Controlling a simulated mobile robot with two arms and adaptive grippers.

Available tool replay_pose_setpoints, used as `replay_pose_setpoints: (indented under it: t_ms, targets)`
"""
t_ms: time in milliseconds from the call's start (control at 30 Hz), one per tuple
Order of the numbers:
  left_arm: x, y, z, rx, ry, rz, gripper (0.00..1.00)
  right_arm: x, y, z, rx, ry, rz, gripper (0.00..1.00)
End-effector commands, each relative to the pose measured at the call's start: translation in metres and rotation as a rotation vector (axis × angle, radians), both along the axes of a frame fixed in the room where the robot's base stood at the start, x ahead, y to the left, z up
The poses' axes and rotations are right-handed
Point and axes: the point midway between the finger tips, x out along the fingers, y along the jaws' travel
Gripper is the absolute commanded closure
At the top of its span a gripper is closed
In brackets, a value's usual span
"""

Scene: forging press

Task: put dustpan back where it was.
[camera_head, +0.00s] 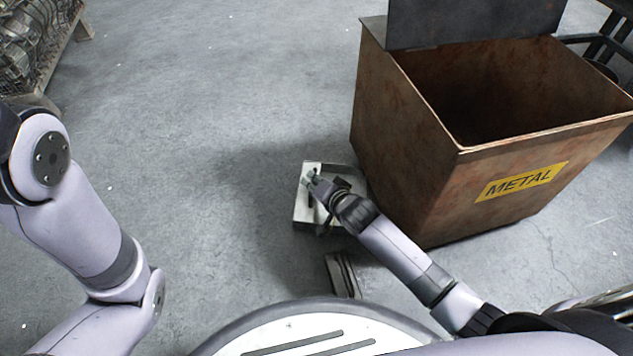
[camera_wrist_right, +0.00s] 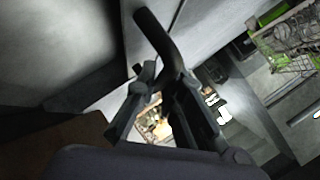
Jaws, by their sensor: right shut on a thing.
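The dustpan (camera_head: 302,212), a pale metal pan, is at floor level beside the left side of the rusty bin. My right gripper (camera_head: 314,182) is over it and shut on its dark handle. In the right wrist view the handle (camera_wrist_right: 153,32) is a black curved bar running between the fingers of my gripper (camera_wrist_right: 165,88). I cannot tell whether the pan touches the floor. The arm and gripper hide part of it. My left arm shows at the left, but its gripper is out of view.
A rusty open bin (camera_head: 430,165) marked METAL, with a dark raised lid (camera_head: 470,22), stands close right of the dustpan. A narrow grey metal object (camera_head: 342,275) is near my base. A rack (camera_head: 62,50) is at top left. The floor (camera_head: 200,130) between is clear.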

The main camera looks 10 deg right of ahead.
Motion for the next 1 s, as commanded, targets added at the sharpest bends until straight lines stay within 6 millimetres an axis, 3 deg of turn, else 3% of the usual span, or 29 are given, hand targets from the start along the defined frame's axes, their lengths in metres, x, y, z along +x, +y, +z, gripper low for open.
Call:
replay_pose_setpoints:
  t_ms: [100, 133, 433, 767, 1000]
  targets:
    - [0.0, 0.0, 0.0, -0.001, 0.0, 0.001, 0.7, 0.001, 0.0, 0.001, 0.002, -0.004, 0.001, 1.0]
    - [0.0, 0.0, 0.0, -0.001, 0.0, 0.001, 0.7, 0.0, 0.0, -0.002, 0.0, 0.0, 0.0, 0.91]
    - [0.0, 0.001, 0.0, -0.002, 0.0, 0.002, 0.7, 0.0, 0.0, -0.001, -0.001, 0.0, 0.0, 0.71]
    - [0.0, 0.001, 0.001, -0.002, 0.0, 0.0, 0.7, 0.0, 0.0, 0.002, -0.001, -0.002, 0.0, 0.71]
    - [0.0, 0.001, 0.033, -0.002, 0.0, 0.0, 0.7, -0.028, -0.008, 0.023, 0.0, 0.003, -0.001, 0.71]
